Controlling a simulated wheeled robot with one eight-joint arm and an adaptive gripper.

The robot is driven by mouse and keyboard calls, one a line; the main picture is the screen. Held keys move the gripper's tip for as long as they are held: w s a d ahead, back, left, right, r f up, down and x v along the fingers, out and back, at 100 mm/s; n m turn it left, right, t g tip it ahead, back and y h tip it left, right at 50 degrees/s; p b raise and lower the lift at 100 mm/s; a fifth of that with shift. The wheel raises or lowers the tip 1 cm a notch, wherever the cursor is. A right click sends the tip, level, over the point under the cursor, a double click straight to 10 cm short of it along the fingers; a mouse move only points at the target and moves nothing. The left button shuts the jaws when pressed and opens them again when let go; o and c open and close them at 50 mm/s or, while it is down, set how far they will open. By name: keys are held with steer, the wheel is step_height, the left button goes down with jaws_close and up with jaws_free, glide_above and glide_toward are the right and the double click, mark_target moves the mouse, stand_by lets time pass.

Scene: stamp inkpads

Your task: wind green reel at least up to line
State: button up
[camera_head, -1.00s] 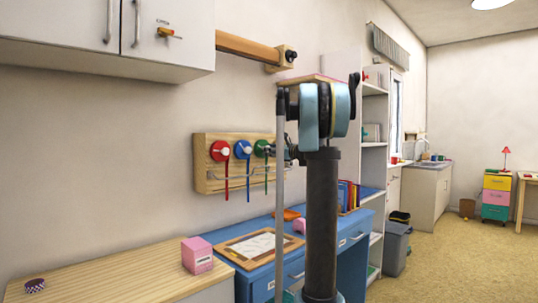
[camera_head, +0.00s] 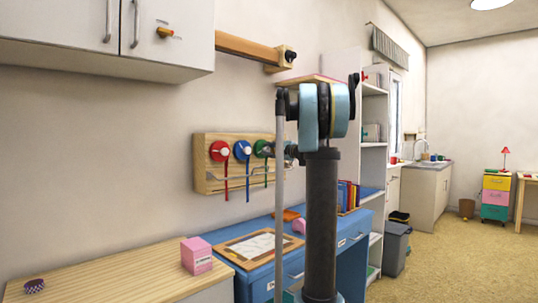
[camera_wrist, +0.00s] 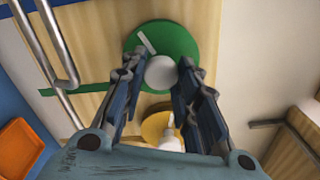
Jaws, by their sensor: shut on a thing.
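The green reel (camera_head: 261,148) is on a wooden wall board (camera_head: 204,180), to the right of a blue reel (camera_head: 242,150) and a red reel (camera_head: 219,151). Its green ribbon (camera_head: 266,175) hangs down past a metal rail (camera_head: 230,175). In the wrist view, the green disc (camera_wrist: 183,40) has a white stripe and a round white knob (camera_wrist: 161,72). My gripper (camera_wrist: 158,76) has its fingers on both sides of this knob, closed on it. The green ribbon (camera_wrist: 70,90) runs left there. I cannot make out the line clearly.
A yellow reel (camera_wrist: 157,126) with a white knob sits close beside the green one, under my fingers in the wrist view. Below the board is a blue desk (camera_head: 255,285) with a framed sheet (camera_head: 258,246). A pink box (camera_head: 196,256) stands on the wooden counter (camera_head: 120,275).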

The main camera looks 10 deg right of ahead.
steer(key=n, duration=0.6)
steer(key=shift+s, duration=0.15)
steer(key=n, duration=0.5)
steer(key=shift+n, duration=0.4)
steer(key=o, duration=1.1)
steer(key=shift+c, duration=0.2)
steer(key=v, duration=1.1)
steer(key=shift+s+d, duration=0.25)
steer(key=shift+s, duration=0.05)
steer(key=shift+f, duration=0.1)
